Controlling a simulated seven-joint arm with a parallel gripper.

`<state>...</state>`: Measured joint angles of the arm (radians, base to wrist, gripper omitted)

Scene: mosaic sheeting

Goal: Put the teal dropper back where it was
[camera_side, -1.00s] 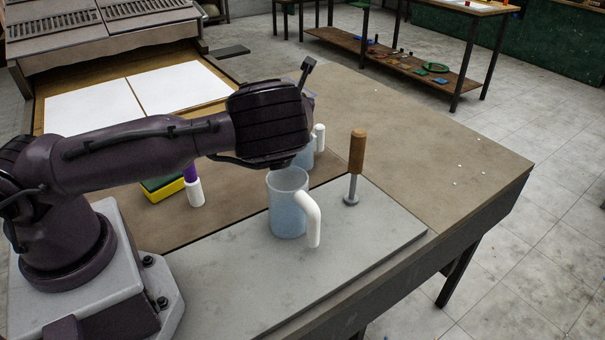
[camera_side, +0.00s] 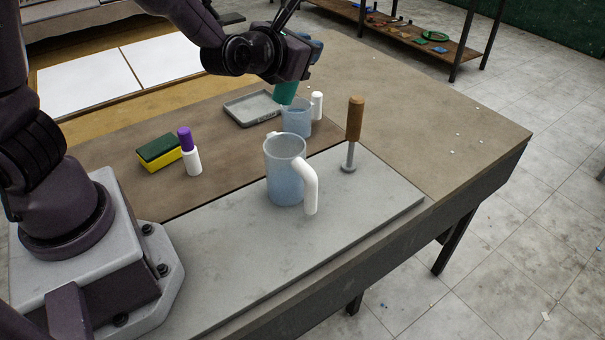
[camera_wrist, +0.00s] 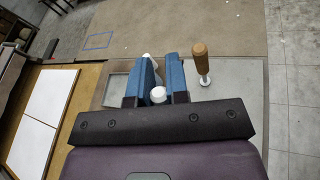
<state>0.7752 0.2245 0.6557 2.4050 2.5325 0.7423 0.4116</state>
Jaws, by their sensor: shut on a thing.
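The teal dropper (camera_side: 285,91) hangs from my gripper (camera_side: 289,79) in the side view. My gripper is shut on it, with its fingers mostly hidden there. The dropper's lower end overlaps the left rim of the small clear cup (camera_side: 297,121); I cannot tell whether it is inside or behind it. A shallow grey tray (camera_side: 235,112) lies just left of the cup and looks empty. In the wrist view my gripper (camera_wrist: 160,74) shows two blue fingers, with a round white end (camera_wrist: 158,95) between them. The tray (camera_wrist: 116,92) shows left of the fingers.
A large clear jug (camera_side: 284,172) with a white handle stands on the grey slab. A wooden-handled tool (camera_side: 355,120) stands upright right of it. A purple-capped white tube (camera_side: 191,158) and a green-yellow sponge (camera_side: 159,151) are at left. The bench's right side is largely clear.

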